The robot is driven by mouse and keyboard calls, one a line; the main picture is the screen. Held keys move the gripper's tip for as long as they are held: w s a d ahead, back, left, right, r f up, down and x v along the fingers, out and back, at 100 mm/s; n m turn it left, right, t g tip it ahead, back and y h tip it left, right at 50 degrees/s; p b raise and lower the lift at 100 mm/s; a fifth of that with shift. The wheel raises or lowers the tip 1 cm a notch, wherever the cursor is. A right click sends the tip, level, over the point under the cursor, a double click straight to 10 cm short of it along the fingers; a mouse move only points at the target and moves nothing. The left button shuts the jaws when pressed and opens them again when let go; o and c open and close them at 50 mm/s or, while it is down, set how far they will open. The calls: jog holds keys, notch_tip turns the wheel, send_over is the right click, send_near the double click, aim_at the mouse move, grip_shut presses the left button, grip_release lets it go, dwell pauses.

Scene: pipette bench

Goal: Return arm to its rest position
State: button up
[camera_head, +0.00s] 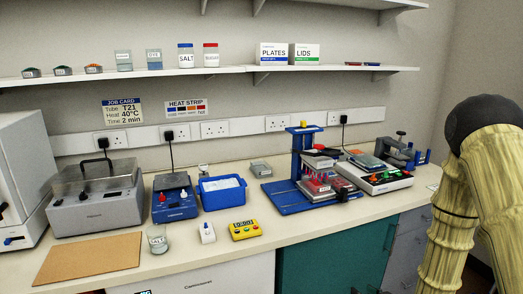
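My arm stands at the right edge of the head view, with a black joint at the top and pale yellow, ribbed links below it. The links run down past the bottom of the picture, in front of the right end of the bench. My gripper is not in view, so its fingers and anything in them are hidden.
The bench (275,237) holds a grey lidded bath (95,208), a blue tub (222,196), a yellow timer (245,230), a blue stand (294,197) and a white device (375,180). A brown board (90,258) lies front left. Shelves (340,70) hang above.

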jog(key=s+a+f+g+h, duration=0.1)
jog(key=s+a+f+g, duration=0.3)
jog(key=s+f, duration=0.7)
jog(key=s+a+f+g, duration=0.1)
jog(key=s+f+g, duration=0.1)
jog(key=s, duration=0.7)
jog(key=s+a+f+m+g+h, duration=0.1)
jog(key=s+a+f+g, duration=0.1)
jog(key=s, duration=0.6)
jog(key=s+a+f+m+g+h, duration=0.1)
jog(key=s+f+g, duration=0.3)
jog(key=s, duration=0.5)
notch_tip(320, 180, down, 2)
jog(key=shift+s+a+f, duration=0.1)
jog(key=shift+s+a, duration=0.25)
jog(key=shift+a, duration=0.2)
